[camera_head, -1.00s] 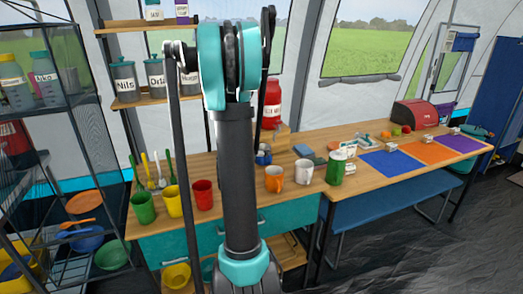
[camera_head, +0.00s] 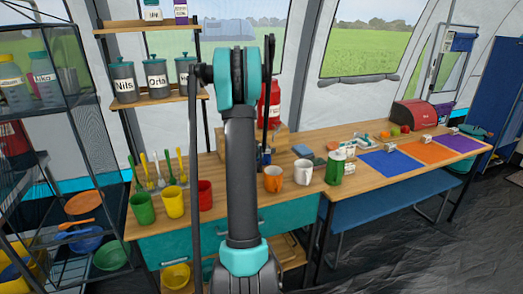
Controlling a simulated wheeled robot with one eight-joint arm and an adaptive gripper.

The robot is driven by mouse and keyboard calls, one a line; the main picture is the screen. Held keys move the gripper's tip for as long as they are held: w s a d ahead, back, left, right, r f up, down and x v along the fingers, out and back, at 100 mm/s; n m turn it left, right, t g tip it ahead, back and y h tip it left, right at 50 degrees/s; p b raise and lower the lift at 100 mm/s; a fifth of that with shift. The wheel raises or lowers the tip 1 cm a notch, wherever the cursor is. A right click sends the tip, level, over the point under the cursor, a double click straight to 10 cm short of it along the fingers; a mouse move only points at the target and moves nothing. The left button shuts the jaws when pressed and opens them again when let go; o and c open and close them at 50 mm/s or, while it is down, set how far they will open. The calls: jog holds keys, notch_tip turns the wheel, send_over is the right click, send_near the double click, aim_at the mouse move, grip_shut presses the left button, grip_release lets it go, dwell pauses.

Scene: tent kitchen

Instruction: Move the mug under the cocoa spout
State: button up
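A red container with a white label (camera_head: 274,98) stands at the back of the table on a wooden block, partly hidden behind my arm; I take it for the cocoa dispenser, but no spout can be made out. An orange mug (camera_head: 273,180) and a white mug (camera_head: 303,173) stand upright near the table's front edge, just right of my arm. To the left stand a green cup (camera_head: 143,209), a yellow cup (camera_head: 173,203) and a red cup (camera_head: 205,196), the red one partly covered by my arm. My gripper cannot be made out behind my raised arm.
A green can (camera_head: 334,172) stands right of the white mug. Blue (camera_head: 391,163), orange and purple mats lie farther right. Upright utensils (camera_head: 160,172) stand behind the cups. A shelf with labelled jars (camera_head: 156,75) rises at back left, and a dark rack (camera_head: 62,150) stands at far left.

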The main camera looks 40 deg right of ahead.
jog(key=c, duration=1.4)
jog(key=shift+o, duration=0.2)
jog(key=shift+a, duration=0.1)
jog(key=shift+s+a, duration=0.1)
